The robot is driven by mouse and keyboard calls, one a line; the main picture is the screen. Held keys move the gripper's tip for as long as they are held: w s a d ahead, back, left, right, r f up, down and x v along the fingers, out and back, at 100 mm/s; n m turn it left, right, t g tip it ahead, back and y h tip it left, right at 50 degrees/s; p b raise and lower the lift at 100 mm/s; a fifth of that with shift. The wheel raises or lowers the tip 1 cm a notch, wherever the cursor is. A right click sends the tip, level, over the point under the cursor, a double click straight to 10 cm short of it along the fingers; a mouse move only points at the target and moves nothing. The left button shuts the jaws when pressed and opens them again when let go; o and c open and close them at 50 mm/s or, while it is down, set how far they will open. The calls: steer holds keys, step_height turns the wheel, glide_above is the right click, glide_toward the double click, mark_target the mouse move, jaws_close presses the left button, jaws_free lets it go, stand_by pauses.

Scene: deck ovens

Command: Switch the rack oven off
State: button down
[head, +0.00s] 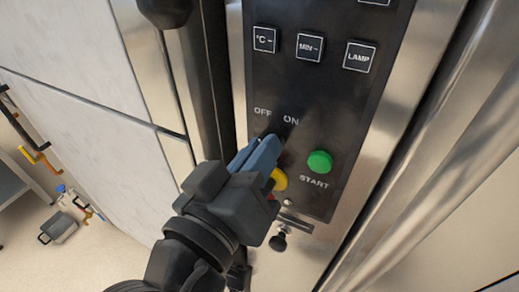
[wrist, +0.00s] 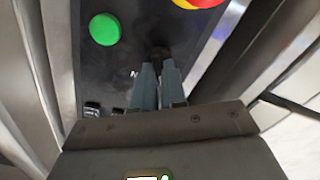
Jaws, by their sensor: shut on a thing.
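The rack oven's black control panel (head: 335,110) fills the upper middle of the head view, with OFF and ON labels near its lower left. My gripper (head: 266,150) is at the panel just below these labels, and its blue-grey fingers hide what they hold there. In the wrist view my gripper (wrist: 159,70) is shut on a dark switch knob (wrist: 158,53), of which only the tip shows. Which label the knob points to cannot be told.
A green START button (head: 320,162) is right of my gripper. A red and yellow button (head: 279,180) is partly hidden just below the fingers; it also shows in the wrist view (wrist: 202,3). Square buttons (head: 309,47) are above. A dark vertical bar (head: 207,90) stands close on the left.

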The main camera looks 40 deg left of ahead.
steer(key=c, duration=1.2)
jaws_free()
steer(key=shift+b+v, duration=0.9)
steer(key=shift+v, duration=3)
steer(key=w+d+f+g+y, duration=0.15)
steer(key=d+f+g, duration=0.25)
steer(key=d+f, duration=1.4)
steer(key=s+d+m+h, duration=0.1)
steer(key=s+d+m, duration=0.2)
steer(key=s+d, duration=0.2)
steer(key=s+d+r+m+h, duration=0.1)
steer(key=s+d+m+h, duration=0.1)
steer(key=s+d, duration=0.3)
steer(key=s+d+r+m+t+h, duration=0.1)
steer(key=s+d, duration=0.4)
steer(key=d, duration=0.5)
steer(key=shift+s+r+m+h, duration=0.15)
steer(key=shift+m+h, duration=0.25)
steer(key=shift+m, duration=0.3)
steer(key=shift+s+f+m+h, duration=0.1)
steer(key=shift+s+m+h, duration=0.2)
steer(key=shift+m, duration=0.4)
